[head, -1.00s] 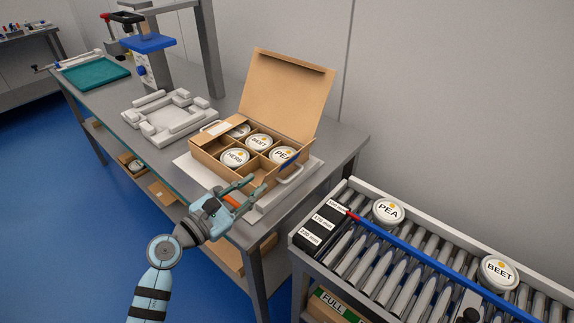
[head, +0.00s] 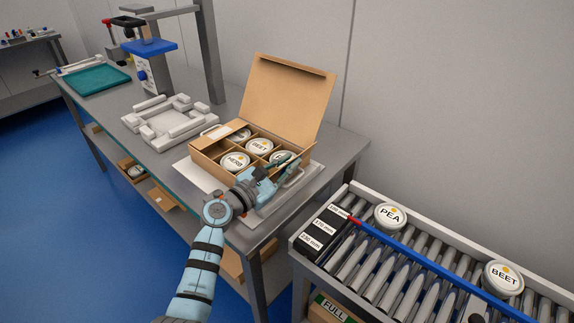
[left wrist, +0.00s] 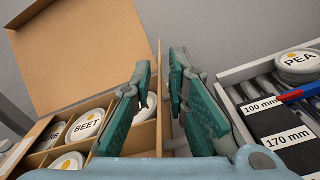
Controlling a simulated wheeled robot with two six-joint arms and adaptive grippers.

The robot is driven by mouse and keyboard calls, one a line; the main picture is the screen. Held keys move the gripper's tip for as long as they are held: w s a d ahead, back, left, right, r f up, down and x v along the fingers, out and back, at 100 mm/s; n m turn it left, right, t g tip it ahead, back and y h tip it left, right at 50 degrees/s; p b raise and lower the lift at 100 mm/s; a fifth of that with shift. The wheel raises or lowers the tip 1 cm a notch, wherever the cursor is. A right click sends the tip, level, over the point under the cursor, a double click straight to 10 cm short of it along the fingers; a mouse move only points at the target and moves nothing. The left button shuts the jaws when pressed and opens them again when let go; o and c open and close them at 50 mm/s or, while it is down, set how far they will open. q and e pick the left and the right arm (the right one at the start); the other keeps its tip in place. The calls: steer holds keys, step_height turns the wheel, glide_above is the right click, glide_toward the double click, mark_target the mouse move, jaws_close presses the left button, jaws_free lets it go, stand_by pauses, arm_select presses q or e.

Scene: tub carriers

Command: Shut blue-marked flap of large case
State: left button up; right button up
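The large case (head: 222,171) is an open cardboard box with its tall lid (head: 290,95) standing up at the back. Its left end flap lies folded inward over the left compartments. Round white tubs marked HERB (head: 235,162) and BEET (head: 259,147) sit in compartments; a tub at the right is partly hidden by my gripper. My left gripper (head: 291,161) is at the case's right end. In the left wrist view its open fingers (left wrist: 161,62) stand either side of the brown right-end cardboard (left wrist: 161,105), with gaps visible. The blue mark cannot be made out now. My right gripper is out of view.
The case stands on a pale tray with handles on the grey bench. A grey fixture (head: 165,122) lies to its left. A roller conveyor (head: 400,262) with PEA (head: 390,216) and BEET tubs is at the right. A wall is behind.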

arm_select(q)
jaws_close()
steer(key=shift+a, duration=0.1)
steer(key=shift+w+a+r+n+p, duration=0.15)
steer(key=shift+w+a+n+p, duration=0.2)
steer(key=shift+n, duration=0.45)
steer(key=shift+w+a+r+n+p, duration=0.1)
steer(key=shift+a+n+p, duration=0.1)
steer(key=shift+n+p, duration=0.45)
steer(key=shift+w+a+f+n, duration=0.1)
steer(key=shift+w+a+n, duration=0.2)
steer(key=shift+n, duration=0.75)
steer(key=shift+w+a+f+n, duration=0.15)
steer(key=shift+a+n, duration=0.25)
steer(key=shift+n, duration=0.6)
steer(key=shift+o, duration=1.8)
jaws_free()
steer(key=shift+r, duration=0.1)
